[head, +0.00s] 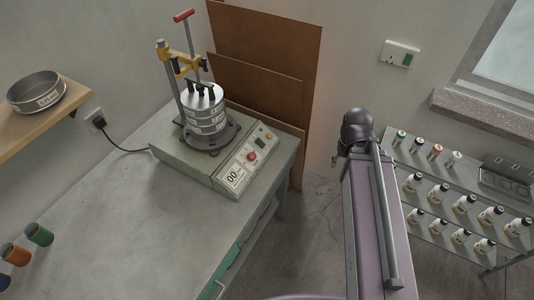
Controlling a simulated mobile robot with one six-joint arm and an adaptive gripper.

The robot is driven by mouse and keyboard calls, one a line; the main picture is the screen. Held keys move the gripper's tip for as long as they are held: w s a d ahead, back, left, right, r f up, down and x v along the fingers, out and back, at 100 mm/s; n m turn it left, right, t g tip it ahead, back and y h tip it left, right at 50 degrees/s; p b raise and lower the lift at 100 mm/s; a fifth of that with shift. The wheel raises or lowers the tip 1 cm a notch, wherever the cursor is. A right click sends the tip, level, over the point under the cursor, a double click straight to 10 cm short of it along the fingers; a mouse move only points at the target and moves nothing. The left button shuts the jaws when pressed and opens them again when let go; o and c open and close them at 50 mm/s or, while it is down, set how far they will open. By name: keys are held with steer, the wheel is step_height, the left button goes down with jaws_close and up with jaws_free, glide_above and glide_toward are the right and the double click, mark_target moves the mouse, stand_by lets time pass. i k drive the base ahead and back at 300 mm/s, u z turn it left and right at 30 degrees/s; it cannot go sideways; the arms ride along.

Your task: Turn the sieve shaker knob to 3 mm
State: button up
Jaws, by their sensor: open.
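The sieve shaker (205,140) stands at the back of the concrete bench, with a stack of sieves clamped on its pale green base. Its front panel (245,163) slopes toward the right and carries a round red knob or button (252,156), another small control nearer the back, and a display that seems to read "00". The scale marks and the knob's setting are too small to read. My gripper (337,158) shows small and dark at the far end of my purple arm, to the right of the bench and apart from the shaker. Its fingers are open and partly hidden, with nothing seen in them.
The bench top (130,215) is mostly clear, with several coloured cups (38,235) at its left front. A loose sieve (36,90) sits on a wall shelf. Brown boards (260,60) lean behind the bench. A rack of bottles (450,200) stands at right.

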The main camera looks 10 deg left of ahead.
mark_target(251, 156)
steer(key=z, duration=0.25)
steer(key=k, duration=1.55)
steer(key=u, duration=0.65)
steer(key=i, duration=1)
